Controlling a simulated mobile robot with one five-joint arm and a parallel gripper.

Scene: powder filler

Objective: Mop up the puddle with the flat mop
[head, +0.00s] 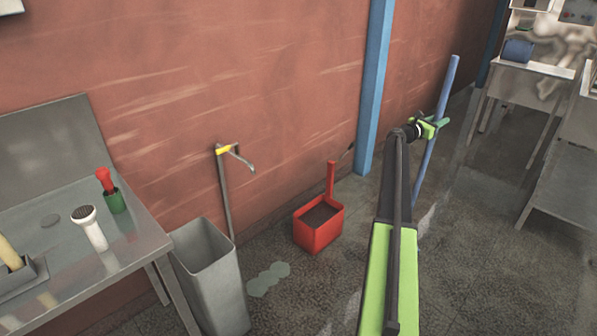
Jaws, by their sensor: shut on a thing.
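My gripper (430,127), with green fingers, is shut on a long blue pole (433,134) to the right of the blue wall post. The pole stands tilted, its top leaning right. It looks like the flat mop's handle. Its lower end passes close beside my arm, and no mop head can be made out. A pale grey-green patch (268,279), which looks like the puddle, lies on the dark floor between the grey bin and the red box. My gripper is up and to the right of this patch, well apart from it.
A grey bin (210,279) and a red box with an upright handle (319,224) flank the patch. A thin stand with a yellow part (223,149) is by the wall. A steel table (128,237) is at left; steel benches (562,170) are at right. Floor between is open.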

